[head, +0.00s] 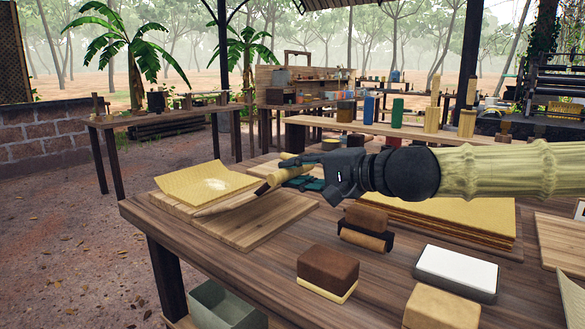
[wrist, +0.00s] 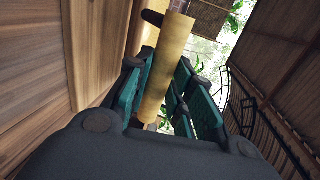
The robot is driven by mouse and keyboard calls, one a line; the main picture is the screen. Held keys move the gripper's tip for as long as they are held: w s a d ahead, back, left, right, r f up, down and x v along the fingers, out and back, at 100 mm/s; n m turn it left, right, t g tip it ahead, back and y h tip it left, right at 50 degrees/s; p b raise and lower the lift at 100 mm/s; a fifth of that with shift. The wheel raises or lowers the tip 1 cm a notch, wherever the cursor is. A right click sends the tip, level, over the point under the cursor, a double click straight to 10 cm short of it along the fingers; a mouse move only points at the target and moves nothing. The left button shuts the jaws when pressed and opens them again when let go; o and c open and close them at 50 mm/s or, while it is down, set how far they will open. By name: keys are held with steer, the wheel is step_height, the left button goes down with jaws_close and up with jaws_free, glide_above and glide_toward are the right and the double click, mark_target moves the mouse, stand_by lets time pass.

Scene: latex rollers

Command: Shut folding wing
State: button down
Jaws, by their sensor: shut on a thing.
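My gripper (head: 283,172) reaches in from the right, low over the wooden board (head: 262,222) on the near table. It is shut on a tan bar (wrist: 165,70), which runs between the green finger pads in the wrist view. In the head view, pale tan pieces (head: 270,183) show at the fingertips, and a thin strip slants down left to the board.
In front of the board are a brown block on a yellow base (head: 328,266), a white pad in a dark tray (head: 457,270) and a tan block (head: 440,308). Stacked yellow sheets (head: 440,222) lie under my arm. A grey bin (head: 222,305) stands below the table edge.

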steer(key=shift+s+d+f, duration=0.1)
steer(key=shift+d+f, duration=0.05)
steer(key=shift+f, duration=0.3)
steer(key=shift+s+d+f, duration=0.1)
steer(key=shift+d+f, duration=0.05)
steer(key=shift+f, duration=0.3)
steer(key=c, duration=1.3)
jaws_free()
steer(key=shift+o, duration=0.2)
steer(key=shift+s, duration=0.1)
steer(key=v, duration=0.7)
steer(key=shift+s+d+r, duration=0.1)
steer(key=shift+d, duration=0.1)
